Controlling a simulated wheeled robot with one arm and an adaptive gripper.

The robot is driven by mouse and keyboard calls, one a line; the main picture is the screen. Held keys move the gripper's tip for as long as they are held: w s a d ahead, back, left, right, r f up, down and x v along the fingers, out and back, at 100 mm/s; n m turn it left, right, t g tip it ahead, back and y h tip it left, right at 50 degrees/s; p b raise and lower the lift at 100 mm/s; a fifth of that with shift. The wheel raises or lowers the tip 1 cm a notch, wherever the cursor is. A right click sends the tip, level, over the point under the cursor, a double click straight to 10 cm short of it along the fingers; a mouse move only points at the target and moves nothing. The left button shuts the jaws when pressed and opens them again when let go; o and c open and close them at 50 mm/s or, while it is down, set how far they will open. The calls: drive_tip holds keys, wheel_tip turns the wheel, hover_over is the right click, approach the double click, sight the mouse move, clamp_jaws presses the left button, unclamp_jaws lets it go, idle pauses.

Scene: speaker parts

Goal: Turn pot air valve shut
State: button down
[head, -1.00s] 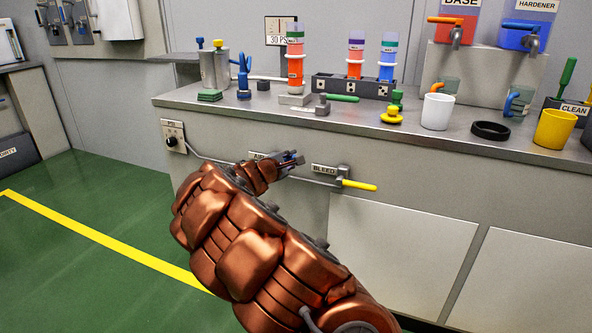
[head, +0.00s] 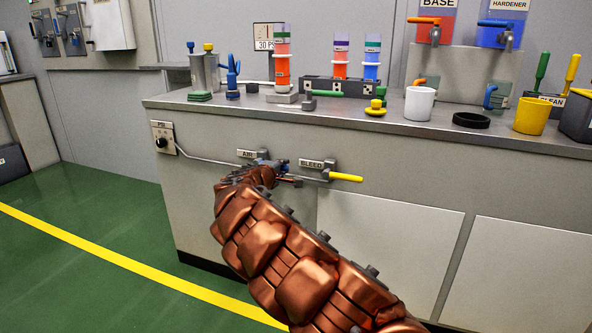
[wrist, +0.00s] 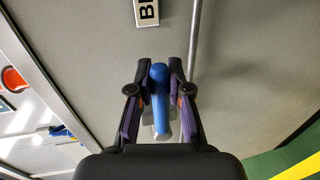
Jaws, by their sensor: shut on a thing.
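The air valve's blue handle (wrist: 160,98) lies between the two fingers of my gripper (wrist: 159,72) in the wrist view. The fingers are shut on it, one along each side. In the head view my gripper (head: 281,171) is at the cabinet front, just below and right of the AIR label (head: 247,154). My arm and gripper hide most of the air valve there, so I cannot tell its handle's angle from that view.
The BLEED valve's yellow lever (head: 346,178) sticks out to the right close beside my gripper. The worktop (head: 400,122) above holds cups and bottles.

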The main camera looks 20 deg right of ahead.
drive_tip(key=shift+a+f, duration=0.15)
drive_tip(key=c, duration=1.1)
unclamp_jaws()
drive_tip(key=v, duration=1.1)
drive_tip(key=shift+s+a+r, duration=0.15)
drive_tip(key=shift+s+r, duration=0.05)
drive_tip(key=shift+s, duration=0.1)
